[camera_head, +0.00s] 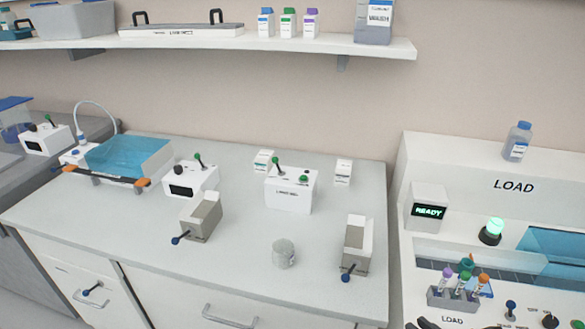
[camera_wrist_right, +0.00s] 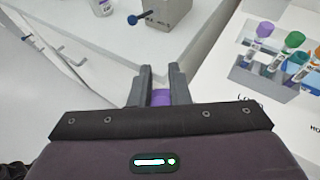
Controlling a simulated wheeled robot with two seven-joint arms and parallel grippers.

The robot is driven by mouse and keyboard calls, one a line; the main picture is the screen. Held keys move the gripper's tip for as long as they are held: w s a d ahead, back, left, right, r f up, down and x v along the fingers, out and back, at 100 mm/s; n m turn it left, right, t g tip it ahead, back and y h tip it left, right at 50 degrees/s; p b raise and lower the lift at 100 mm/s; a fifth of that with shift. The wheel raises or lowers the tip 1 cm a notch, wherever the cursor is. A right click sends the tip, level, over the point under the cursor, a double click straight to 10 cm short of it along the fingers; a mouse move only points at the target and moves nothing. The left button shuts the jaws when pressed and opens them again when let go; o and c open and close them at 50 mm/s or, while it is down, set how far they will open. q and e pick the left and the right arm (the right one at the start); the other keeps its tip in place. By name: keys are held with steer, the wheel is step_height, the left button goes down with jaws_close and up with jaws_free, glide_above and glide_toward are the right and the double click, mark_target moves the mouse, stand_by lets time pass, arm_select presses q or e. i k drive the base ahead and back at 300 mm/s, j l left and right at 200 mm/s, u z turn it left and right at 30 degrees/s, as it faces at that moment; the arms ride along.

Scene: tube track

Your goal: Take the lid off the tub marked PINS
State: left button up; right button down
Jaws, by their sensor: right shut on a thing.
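A small pale grey round tub (camera_head: 284,254) stands upright on the bench near its front edge, between two grey-and-white boxes. Its marking is too small to read, and I cannot tell whether a lid is on it. Part of a white tub (camera_wrist_right: 102,6) shows at the top edge of the right wrist view. My right gripper (camera_wrist_right: 160,90) is shut on a small purple thing (camera_wrist_right: 161,97), mostly hidden between the fingers. In the head view only a dark part of my right gripper (camera_head: 426,323) shows at the bottom edge, right of the bench. My left gripper is not in view.
Grey-and-white boxes with blue knobs (camera_head: 201,220) (camera_head: 356,248) flank the tub. A white control box (camera_head: 291,190) stands behind it. On the right, a rack of capped tubes (camera_head: 452,299) stands by the LOAD panel. The bench front around the tub is clear.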

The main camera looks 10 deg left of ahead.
mark_target(283, 247)
steer(key=i+j, duration=0.1)
steer(key=j, duration=0.65)
steer(key=i+j+u, duration=0.1)
steer(key=j, duration=0.3)
steer(key=i+j, duration=0.15)
steer(key=j, duration=0.25)
steer(key=i+j, duration=0.15)
steer(key=i, duration=0.2)
steer(key=i+j, duration=0.15)
steer(key=i, duration=0.15)
steer(key=u, duration=0.05)
